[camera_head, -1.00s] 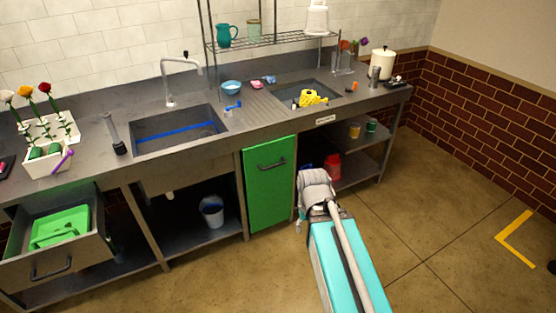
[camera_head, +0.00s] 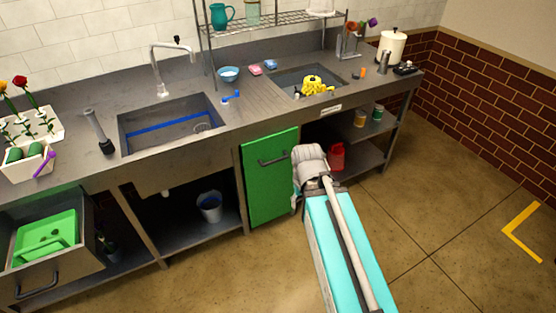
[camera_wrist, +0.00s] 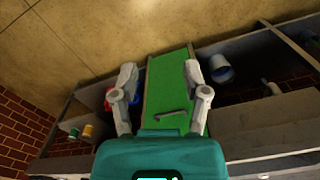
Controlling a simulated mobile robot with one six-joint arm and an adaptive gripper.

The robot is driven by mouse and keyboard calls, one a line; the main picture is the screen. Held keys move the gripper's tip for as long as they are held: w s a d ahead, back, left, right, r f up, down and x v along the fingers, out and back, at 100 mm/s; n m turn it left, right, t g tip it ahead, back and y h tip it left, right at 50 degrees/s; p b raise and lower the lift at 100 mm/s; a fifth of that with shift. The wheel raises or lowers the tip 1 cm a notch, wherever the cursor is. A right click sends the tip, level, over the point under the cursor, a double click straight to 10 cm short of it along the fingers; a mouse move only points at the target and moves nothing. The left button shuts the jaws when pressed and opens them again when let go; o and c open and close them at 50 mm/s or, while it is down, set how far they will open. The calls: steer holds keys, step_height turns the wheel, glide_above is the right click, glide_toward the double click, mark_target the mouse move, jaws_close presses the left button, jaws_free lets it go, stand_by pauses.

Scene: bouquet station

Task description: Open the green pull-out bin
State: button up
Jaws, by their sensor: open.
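The green pull-out bin (camera_head: 270,185) is a tall green front panel under the counter, shut flush with the cabinet. Its dark bar handle (camera_head: 272,160) runs across the upper part. In the wrist view the bin (camera_wrist: 165,85) appears upside down between my fingers, with the handle (camera_wrist: 172,114) toward the gripper's palm. My gripper (camera_wrist: 160,76) is open and empty, its two grey fingers spread apart. The handle is not in its grasp; how far the fingertips are from the panel is hard to tell.
An open drawer (camera_head: 35,274) with a green tray stands out at the left. A blue-white bucket (camera_head: 210,207) sits on the low shelf left of the bin; a red container (camera_head: 337,156) is on the right shelf. The floor (camera_head: 450,230) at right is clear.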

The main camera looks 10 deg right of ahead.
steer(key=shift+a, duration=0.2)
steer(key=shift+w, duration=0.1)
steer(key=w+a+f+m+t+y+b, duration=0.2)
steer(key=w+f+t+y+b, duration=0.1)
steer(key=w+f+b, duration=0.6)
steer(key=w+a+f+m+t+y+b, duration=0.2)
steer(key=w+f+m+t+y+b, duration=0.15)
steer(key=w+f+b, duration=0.45)
steer(key=w+d+f+m+t+b, duration=0.2)
steer(key=w+d+m+t+b, duration=0.1)
steer(key=w+b, duration=0.4)
steer(key=w+d+f+m+t+h+b, duration=0.1)
steer(key=w+d+f+m+t+b, duration=0.2)
steer(key=w+b, duration=0.5)
steer(key=d+m+t+b, duration=0.1)
steer(key=m+t+b, duration=0.1)
steer(key=b, duration=0.3)
steer(key=shift+w+f+m, duration=0.25)
steer(key=shift+f+m, duration=0.05)
steer(key=shift+m, duration=0.05)
steer(key=shift+h, duration=0.25)
